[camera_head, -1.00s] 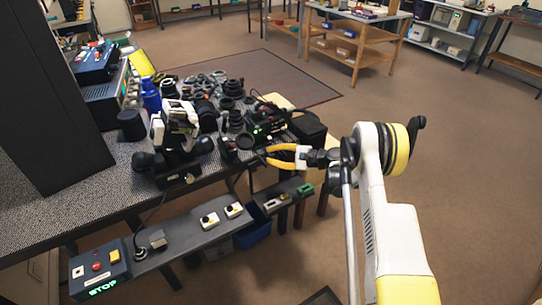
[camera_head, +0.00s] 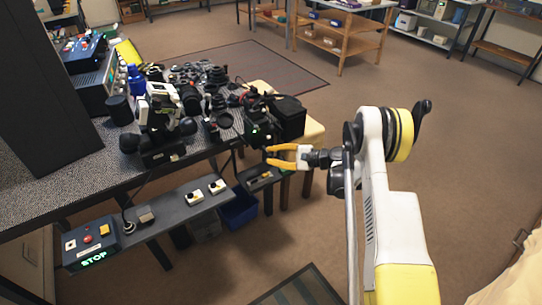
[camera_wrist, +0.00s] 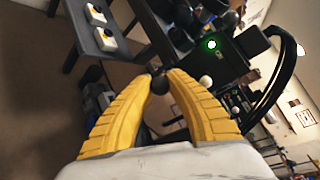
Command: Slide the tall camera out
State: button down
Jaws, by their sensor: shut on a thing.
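My gripper (camera_head: 269,155) is just off the table's front right edge, its yellow fingers pointing left. In the wrist view the fingertips (camera_wrist: 160,80) close on a small dark round knob (camera_wrist: 162,87); what it belongs to is unclear. A black boxy device with a green light (camera_head: 257,130) stands at the table's right end, just behind the fingers; its lit face shows in the wrist view (camera_wrist: 225,50). A white and black upright device (camera_head: 158,117) stands on the table to the left. I cannot tell which of these is the tall camera.
The dark table (camera_head: 75,177) is crowded with lenses and black parts. A black case (camera_head: 290,116) stands at its right end. A blue bin (camera_head: 238,208) is below. Floor to the right is clear.

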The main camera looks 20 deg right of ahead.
jog(key=shift+s+f, duration=0.15)
jog(key=shift+s, duration=0.05)
jog(key=c, duration=1.2)
grip_release()
jog(key=shift+d, duration=0.1)
jog(key=v, duration=1.1)
jog(key=shift+s+d+r, duration=0.2)
jog(key=shift+d+r, duration=0.1)
